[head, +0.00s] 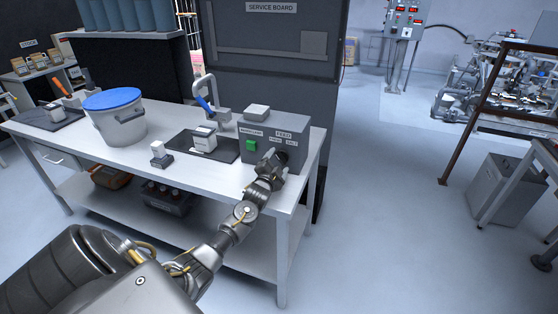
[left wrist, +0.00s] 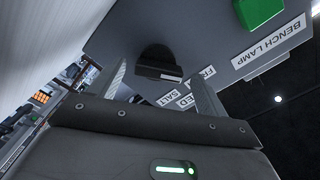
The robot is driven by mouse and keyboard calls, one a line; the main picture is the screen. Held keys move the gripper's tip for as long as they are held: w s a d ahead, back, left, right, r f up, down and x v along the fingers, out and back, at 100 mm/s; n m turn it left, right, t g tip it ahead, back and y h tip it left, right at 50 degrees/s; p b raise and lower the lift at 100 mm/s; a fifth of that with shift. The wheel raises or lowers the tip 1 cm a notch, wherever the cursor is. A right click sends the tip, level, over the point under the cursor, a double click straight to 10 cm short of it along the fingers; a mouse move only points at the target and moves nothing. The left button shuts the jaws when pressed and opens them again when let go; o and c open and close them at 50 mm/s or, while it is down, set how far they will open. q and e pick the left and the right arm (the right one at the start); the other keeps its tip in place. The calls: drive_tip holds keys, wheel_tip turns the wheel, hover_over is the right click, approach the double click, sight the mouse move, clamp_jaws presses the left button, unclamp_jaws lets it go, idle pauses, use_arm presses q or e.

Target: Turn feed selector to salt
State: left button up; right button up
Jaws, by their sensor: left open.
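The feed selector is a dark round knob on the front of a grey control box (head: 262,128). In the left wrist view the knob (left wrist: 158,58) lies between my two fingers, with the SALT label (left wrist: 168,98) close by. I cannot tell which label it points to, or whether a finger touches it. My left gripper (head: 274,160) is open at the box's front right and largely hides the knob in the head view; its fingers also show in the left wrist view (left wrist: 160,72). My right gripper is out of view.
A green switch (head: 251,146) under the BENCH LAMP label sits left on the same box. A dark mat (head: 225,153) with a small white-topped block, a clamp-like fixture (head: 222,115) and a blue-lidded bucket (head: 119,125) stand further left on the bench (head: 160,190).

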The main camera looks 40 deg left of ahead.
use_arm(q)
drive_tip(key=shift+w+a, duration=0.15)
drive_tip(key=shift+w, duration=0.45)
drive_tip(key=shift+w+f, duration=0.1)
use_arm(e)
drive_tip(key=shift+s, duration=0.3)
use_arm(q)
drive_tip(key=c, duration=1)
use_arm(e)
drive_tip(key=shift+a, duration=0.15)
